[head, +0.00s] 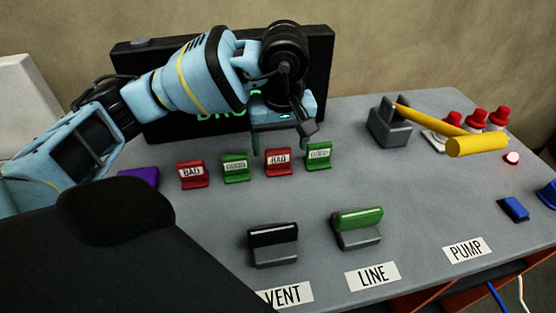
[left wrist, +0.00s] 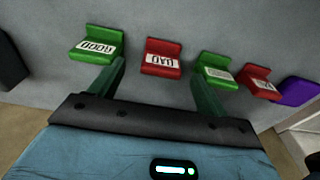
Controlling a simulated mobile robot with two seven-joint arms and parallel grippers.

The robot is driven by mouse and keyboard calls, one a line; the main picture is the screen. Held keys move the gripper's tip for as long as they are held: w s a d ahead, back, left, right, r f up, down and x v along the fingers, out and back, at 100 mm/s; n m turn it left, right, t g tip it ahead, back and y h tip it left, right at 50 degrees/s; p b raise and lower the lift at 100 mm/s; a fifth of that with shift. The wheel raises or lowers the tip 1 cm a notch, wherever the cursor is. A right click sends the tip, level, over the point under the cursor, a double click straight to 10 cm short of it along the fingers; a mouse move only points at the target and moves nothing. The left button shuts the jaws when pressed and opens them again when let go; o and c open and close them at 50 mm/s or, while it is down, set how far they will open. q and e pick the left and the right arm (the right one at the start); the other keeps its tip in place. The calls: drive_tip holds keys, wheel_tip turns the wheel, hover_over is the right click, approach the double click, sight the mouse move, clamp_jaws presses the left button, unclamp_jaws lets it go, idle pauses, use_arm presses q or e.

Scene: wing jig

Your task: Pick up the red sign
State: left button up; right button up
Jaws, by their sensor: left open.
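Two red signs reading BAD stand in a row on the grey table: one at the left (head: 192,176) and one nearer the middle (head: 278,162). Green GOOD signs (head: 235,169) (head: 318,156) alternate with them. My left gripper (head: 280,143) is open and empty, just behind and above the middle red sign. In the left wrist view that red sign (left wrist: 161,58) lies ahead of the gap between the fingers (left wrist: 160,77), one finger toward each side. I see no contact with it. The other red sign (left wrist: 259,83) is farther right there. My right gripper is not in view.
A dark display (head: 160,125) stands behind the row. A purple block (head: 140,176) is at the row's left end. In front stand a black block (head: 272,246) and a green block (head: 357,229). A yellow-handled lever (head: 476,146) and red-topped items (head: 476,118) are at the right.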

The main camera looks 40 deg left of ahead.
sight(278, 149)
use_arm(q)
drive_tip(key=shift+w+a+f, duration=0.1)
drive_tip(key=shift+a+f, duration=0.05)
drive_tip(key=shift+f, duration=0.7)
drive_tip(key=shift+w+a+f, duration=0.1)
drive_tip(key=shift+a+f, duration=0.1)
drive_tip(key=shift+f, duration=0.6)
drive_tip(key=shift+w+a+f, duration=0.1)
drive_tip(key=shift+a+f, duration=0.05)
drive_tip(key=shift+f, duration=0.7)
drive_tip(key=c, duration=1.1)
drive_tip(key=shift+o, duration=0.2)
drive_tip(key=shift+r, duration=5.05)
